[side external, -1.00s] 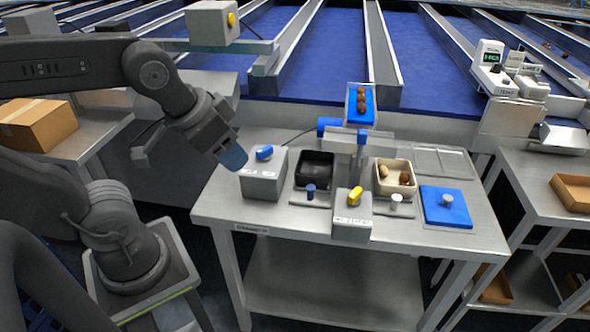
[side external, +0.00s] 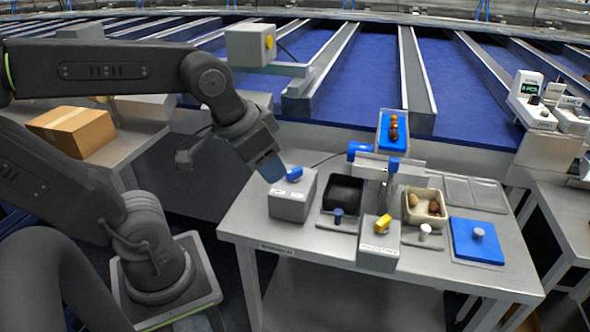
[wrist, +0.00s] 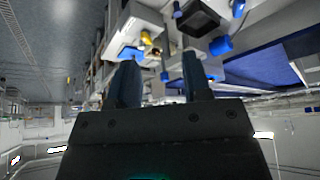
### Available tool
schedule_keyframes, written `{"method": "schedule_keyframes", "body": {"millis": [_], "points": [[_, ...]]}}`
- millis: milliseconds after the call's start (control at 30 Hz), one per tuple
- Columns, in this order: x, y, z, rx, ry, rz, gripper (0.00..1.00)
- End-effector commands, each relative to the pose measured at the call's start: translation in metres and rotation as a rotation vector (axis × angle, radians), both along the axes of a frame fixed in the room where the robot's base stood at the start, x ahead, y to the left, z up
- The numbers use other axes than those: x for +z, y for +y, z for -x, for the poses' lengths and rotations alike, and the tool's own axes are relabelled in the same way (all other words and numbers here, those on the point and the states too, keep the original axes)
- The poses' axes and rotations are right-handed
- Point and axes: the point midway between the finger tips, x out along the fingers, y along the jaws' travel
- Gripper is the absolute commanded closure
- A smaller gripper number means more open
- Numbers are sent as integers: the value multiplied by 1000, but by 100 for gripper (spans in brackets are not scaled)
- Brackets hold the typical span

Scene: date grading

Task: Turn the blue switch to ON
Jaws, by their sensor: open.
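The blue switch (side external: 294,174) is a rounded knob on top of a grey box (side external: 291,204) at the left end of the steel table. Small white labels on the box front are too small to read, so I cannot tell its setting. My gripper (side external: 272,170) is just left of the blue switch in the side view, fingers pointing down and right. I see no clear contact with the knob. In the wrist view my gripper (wrist: 160,75) has its two dark fingers apart with nothing between them.
A yellow switch (side external: 383,224) sits on another grey box at the table's front. A black tray (side external: 343,194), a cream tray (side external: 425,217) with dates and a blue pad (side external: 474,243) stand to the right. A tilted blue chute (side external: 385,128) rises behind.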

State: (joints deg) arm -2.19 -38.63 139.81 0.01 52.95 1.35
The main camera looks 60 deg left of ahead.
Motion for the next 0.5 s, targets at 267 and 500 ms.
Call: {"method": "schedule_keyframes", "body": {"millis": [267, 500], "points": [[7, 63, -80, 86, 209, -13, 55], [-16, 136, -135, 140, 376, 24, 55]]}}
